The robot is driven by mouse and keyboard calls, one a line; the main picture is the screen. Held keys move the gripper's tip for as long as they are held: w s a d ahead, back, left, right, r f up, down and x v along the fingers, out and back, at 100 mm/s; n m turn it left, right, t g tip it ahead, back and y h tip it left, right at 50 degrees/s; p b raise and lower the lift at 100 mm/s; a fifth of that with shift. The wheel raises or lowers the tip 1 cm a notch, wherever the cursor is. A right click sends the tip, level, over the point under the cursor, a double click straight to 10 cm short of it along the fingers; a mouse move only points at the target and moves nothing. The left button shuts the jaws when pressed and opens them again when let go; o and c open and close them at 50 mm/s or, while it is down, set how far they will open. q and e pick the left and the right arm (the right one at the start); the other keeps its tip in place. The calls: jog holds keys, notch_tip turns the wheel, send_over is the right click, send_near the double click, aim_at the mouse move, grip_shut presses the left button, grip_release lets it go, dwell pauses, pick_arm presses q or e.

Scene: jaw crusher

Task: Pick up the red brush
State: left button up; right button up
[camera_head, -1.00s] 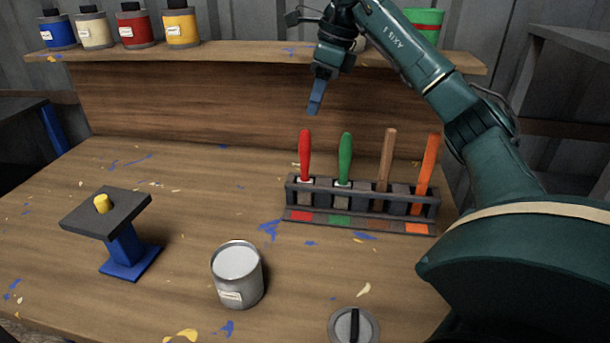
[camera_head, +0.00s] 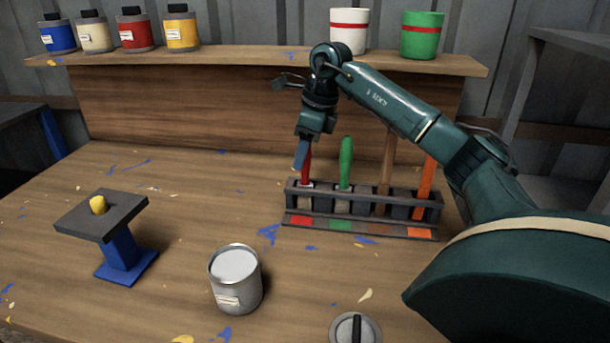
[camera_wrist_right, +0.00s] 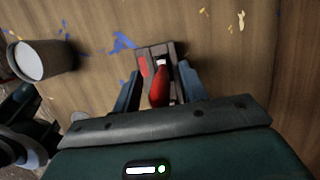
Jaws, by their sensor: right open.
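The red brush (camera_head: 307,171) stands upright in the left end slot of the dark rack (camera_head: 362,232), above a red colour patch. My right gripper (camera_head: 301,155) points down at the brush and covers the upper part of its handle in the head view. In the right wrist view the red handle (camera_wrist_right: 159,88) lies between the two blue fingers of the right gripper (camera_wrist_right: 160,82), with gaps on both sides. The right gripper is open and holds nothing. My left gripper is not in view.
A green brush (camera_head: 346,163), a brown-handled one (camera_head: 386,165) and an orange one (camera_head: 426,175) stand in the same rack. A grey can (camera_head: 236,279), a round lid (camera_head: 355,330) and a blue stand (camera_head: 120,250) are on the table. Paint containers line the shelf (camera_head: 250,57).

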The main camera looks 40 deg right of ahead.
jog(key=shift+c, duration=0.4)
grip_shut()
